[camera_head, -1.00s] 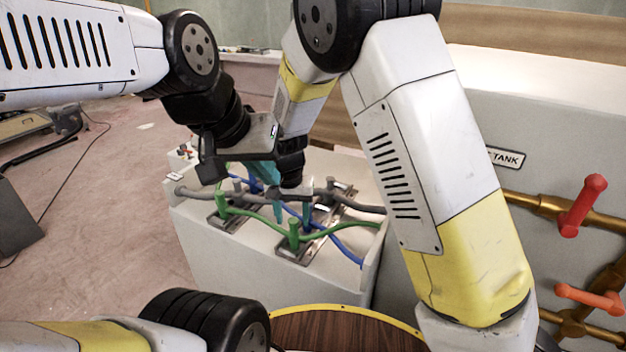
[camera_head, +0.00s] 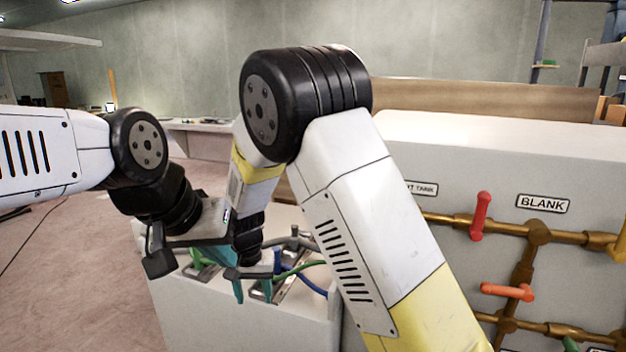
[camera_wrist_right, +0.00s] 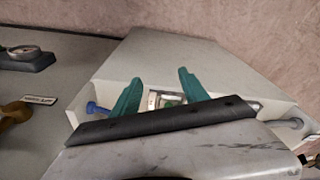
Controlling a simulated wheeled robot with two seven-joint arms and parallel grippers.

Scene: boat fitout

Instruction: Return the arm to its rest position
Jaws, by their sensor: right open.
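My right arm comes in from the lower right, bends at a black elbow, and reaches down over the white box (camera_head: 190,315). My right gripper (camera_head: 252,290) has teal fingers and hangs over the box's hoses. In the right wrist view my right gripper (camera_wrist_right: 161,90) has its two teal fingers apart, with nothing held between them. My left gripper (camera_head: 198,257) comes in from the left, just left of the right one. Its grey bracket hides most of its fingers, so its opening cannot be told.
Green hose (camera_head: 300,269) and blue hose (camera_head: 312,287) run across the box top. A grey tank unit (camera_head: 480,150) at right carries brass pipes (camera_head: 575,237), a red handle (camera_head: 480,215), an orange handle (camera_head: 508,291) and a BLANK label (camera_head: 543,204). Floor (camera_head: 60,290) is clear at left.

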